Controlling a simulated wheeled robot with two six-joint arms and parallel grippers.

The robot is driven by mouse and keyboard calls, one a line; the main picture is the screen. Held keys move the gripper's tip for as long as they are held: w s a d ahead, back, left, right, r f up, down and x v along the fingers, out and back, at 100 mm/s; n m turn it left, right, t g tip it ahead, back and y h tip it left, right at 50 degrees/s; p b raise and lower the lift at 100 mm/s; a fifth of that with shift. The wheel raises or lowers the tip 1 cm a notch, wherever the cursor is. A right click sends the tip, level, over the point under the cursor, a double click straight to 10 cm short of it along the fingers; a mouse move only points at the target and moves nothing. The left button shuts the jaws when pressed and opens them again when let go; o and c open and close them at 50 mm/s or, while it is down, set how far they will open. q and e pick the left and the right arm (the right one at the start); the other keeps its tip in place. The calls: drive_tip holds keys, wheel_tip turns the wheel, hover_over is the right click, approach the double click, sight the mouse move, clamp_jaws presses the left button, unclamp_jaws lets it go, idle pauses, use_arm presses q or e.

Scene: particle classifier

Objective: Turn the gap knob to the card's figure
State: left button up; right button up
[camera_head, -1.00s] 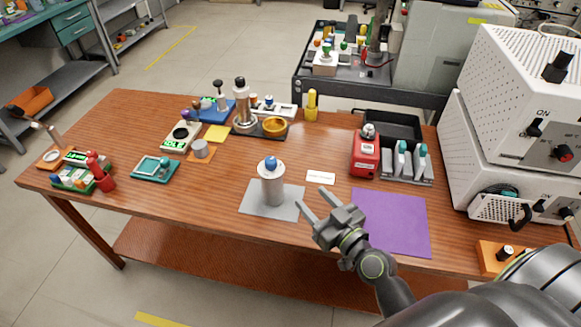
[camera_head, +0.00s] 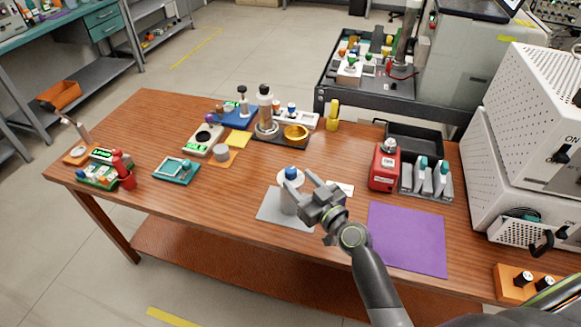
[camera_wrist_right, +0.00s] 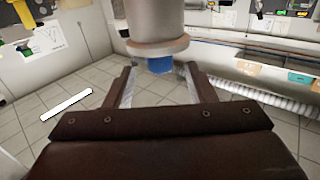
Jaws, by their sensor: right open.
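The gap knob seems to be the blue cap (camera_head: 291,172) on top of a pale grey upright cylinder (camera_head: 289,201), which stands on a grey mat. My right gripper (camera_head: 297,187) is open at the cylinder's right side, with its fingers reaching toward the cap. In the right wrist view, the blue cap (camera_wrist_right: 160,66) shows between the two spread fingertips (camera_wrist_right: 159,75), below the cylinder's flange (camera_wrist_right: 157,47), with clear gaps on both sides. A small white card (camera_head: 342,188) lies just right of the gripper; its figure is too small to read. My left gripper is out of view.
A purple mat (camera_head: 407,240) lies to the right. A red device (camera_head: 383,168) and a rack of grey-teal holders (camera_head: 427,181) stand behind it. A brass bowl (camera_head: 296,132) and a yellow bottle (camera_head: 333,115) stand further back.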

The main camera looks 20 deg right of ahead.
sight(294, 176)
drive_tip(key=shift+x, duration=2.55)
drive_tip(key=c, duration=1)
drive_tip(key=shift+o, duration=0.2)
drive_tip(key=shift+p, duration=0.4)
